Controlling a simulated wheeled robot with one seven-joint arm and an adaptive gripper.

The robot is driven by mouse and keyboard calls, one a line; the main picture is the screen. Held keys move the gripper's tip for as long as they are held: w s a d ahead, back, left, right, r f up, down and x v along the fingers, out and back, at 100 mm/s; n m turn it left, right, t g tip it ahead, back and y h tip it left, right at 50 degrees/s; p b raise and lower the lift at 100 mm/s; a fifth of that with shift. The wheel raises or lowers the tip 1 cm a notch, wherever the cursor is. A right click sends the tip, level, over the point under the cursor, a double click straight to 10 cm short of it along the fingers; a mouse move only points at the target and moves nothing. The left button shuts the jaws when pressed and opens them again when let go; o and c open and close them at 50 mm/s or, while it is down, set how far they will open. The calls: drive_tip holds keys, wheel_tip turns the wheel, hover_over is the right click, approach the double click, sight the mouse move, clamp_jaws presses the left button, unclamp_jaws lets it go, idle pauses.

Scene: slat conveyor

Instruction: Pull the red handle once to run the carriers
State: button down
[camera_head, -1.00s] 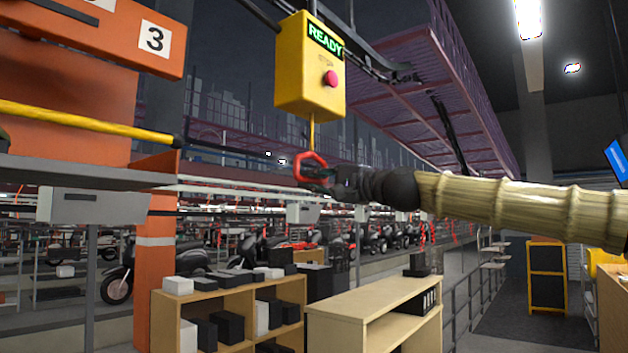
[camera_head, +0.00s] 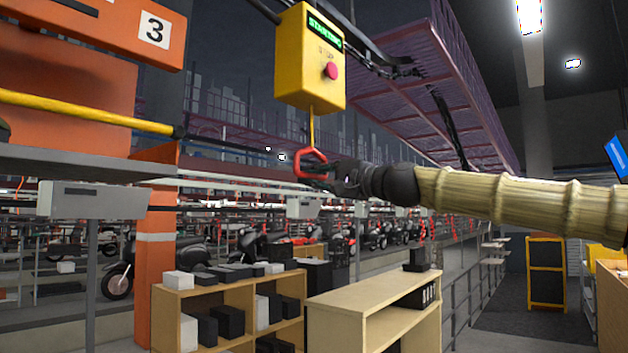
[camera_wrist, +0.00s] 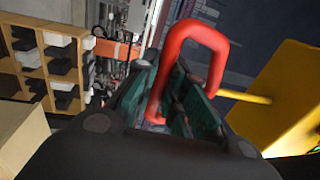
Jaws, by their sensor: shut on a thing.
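The red handle (camera_head: 309,159) is a ring-shaped loop hanging on a yellow cord under the yellow control box (camera_head: 309,62). The box has a red stop button (camera_head: 331,71), and its green display reads "STARTING". My gripper (camera_head: 325,178) reaches in from the right and is shut on the lower part of the handle. In the wrist view the red handle (camera_wrist: 207,36) passes between the green finger pads (camera_wrist: 185,100), and the yellow box shows at the right. The fingertips are partly hidden behind the handle.
Wooden shelves (camera_head: 210,290) with black and white boxes stand below, beside a wooden bench (camera_head: 365,306). An orange post (camera_head: 155,260) and a sign numbered 3 are at the left. A railed aisle (camera_head: 500,315) is at the right. Several motorcycles stand behind.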

drive_tip(key=shift+r+p, duration=1.15)
drive_tip(key=shift+r, duration=0.9)
drive_tip(key=c, duration=1.4)
unclamp_jaws()
drive_tip(key=shift+c, duration=0.2)
drive_tip(key=shift+d, duration=0.1)
drive_tip(key=b+v, duration=0.2)
drive_tip(key=v, duration=0.7)
drive_tip(key=shift+b, duration=0.4)
